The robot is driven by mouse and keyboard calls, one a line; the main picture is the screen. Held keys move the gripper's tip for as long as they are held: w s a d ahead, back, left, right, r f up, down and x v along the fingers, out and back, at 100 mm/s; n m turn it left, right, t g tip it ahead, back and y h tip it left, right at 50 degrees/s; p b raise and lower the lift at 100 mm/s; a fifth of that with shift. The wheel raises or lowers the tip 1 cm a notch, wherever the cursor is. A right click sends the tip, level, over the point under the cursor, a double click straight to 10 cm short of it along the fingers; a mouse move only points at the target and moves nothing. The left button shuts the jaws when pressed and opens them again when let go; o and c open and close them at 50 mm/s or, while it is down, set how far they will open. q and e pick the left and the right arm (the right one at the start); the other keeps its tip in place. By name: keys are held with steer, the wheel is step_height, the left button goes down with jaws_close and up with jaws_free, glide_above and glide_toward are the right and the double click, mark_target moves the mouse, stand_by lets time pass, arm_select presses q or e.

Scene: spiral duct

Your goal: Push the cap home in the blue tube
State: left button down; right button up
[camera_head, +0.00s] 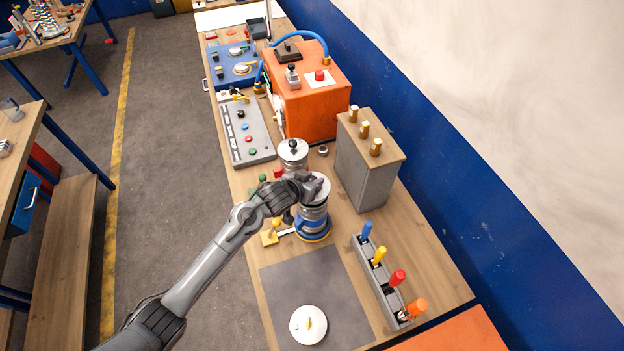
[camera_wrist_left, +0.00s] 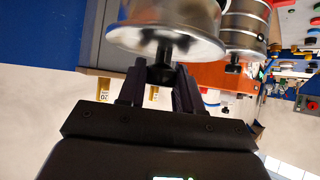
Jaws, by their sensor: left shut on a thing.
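The blue tube (camera_head: 313,222) is a silver ribbed duct with a blue band near its foot, standing upright on the bench. A pale metal cap (camera_head: 322,193) is at its top; how deep it sits cannot be told. My left gripper (camera_head: 312,184) is at the cap and hides part of it. In the left wrist view its two dark fingers (camera_wrist_left: 160,85) are shut on the black knob (camera_wrist_left: 162,66) of the round metal cap (camera_wrist_left: 190,47). My right gripper is not in view.
Another silver duct with a black-knobbed cap (camera_head: 293,153) stands just behind. A grey box with brass pegs (camera_head: 365,165) is close on the right. A white lid with a yellow knob (camera_head: 308,324) lies on the grey mat (camera_head: 290,280). A tool rack (camera_head: 375,285) stands front right.

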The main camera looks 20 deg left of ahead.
arm_select(q)
steer(key=shift+p, duration=0.35)
stand_by(0.6)
steer(key=shift+f+b, duration=0.6)
steer(key=shift+f, duration=0.4)
steer(key=shift+f+b, duration=0.6)
steer(key=shift+f, duration=0.5)
steer(key=c, duration=0.7)
jaws_free()
steer(key=shift+b+v, duration=0.35)
steer(key=shift+v, duration=5.1)
steer(key=shift+r, duration=0.1)
